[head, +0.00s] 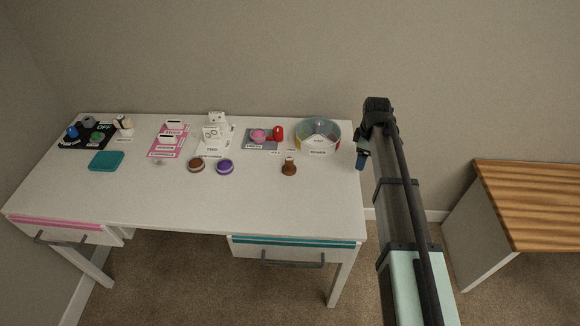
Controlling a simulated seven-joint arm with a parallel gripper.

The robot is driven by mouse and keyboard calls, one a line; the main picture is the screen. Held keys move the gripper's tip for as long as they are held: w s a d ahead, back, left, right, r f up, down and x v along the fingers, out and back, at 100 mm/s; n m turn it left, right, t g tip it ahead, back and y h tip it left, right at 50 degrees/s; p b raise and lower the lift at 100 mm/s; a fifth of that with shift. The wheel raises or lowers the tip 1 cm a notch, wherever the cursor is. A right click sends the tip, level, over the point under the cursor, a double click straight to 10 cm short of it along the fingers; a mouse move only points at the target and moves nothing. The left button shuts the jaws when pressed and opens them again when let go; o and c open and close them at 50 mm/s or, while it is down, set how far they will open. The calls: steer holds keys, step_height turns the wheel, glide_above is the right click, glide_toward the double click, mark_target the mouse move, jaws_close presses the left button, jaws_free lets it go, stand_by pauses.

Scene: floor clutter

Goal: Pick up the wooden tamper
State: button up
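A small brown object with a narrow top and wider base, which looks like the wooden tamper (289,167), stands on the white desk (180,200), right of the middle. Nothing touches it. My gripper (361,163) hangs at the far end of my arm, by the desk's right edge, to the right of the brown object and apart from it. The gripper is small and dark here, so its fingers cannot be made out. I see nothing held in it.
A round divided container (336,137) stands behind, near the gripper. A purple disc (224,167) and a brown disc (195,165) lie to the left. Several labelled items line the desk's back. The front of the desktop is clear. A wooden-topped cabinet (530,200) stands right.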

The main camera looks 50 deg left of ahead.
steer(key=s+a+r+n, duration=0.3)
steer(key=s+a+r, duration=0.3)
steer(key=s+a, duration=0.35)
step_height(320, 180, up, 5)
steer(key=n+g, duration=0.1)
steer(key=n, duration=0.1)
glide_above(290, 159)
steer(key=shift+h, duration=0.3)
step_height(290, 159, down, 13)
steer(key=shift+s+f, duration=0.1)
steer(key=c, duration=1.1)
step_height(290, 159, up, 10)
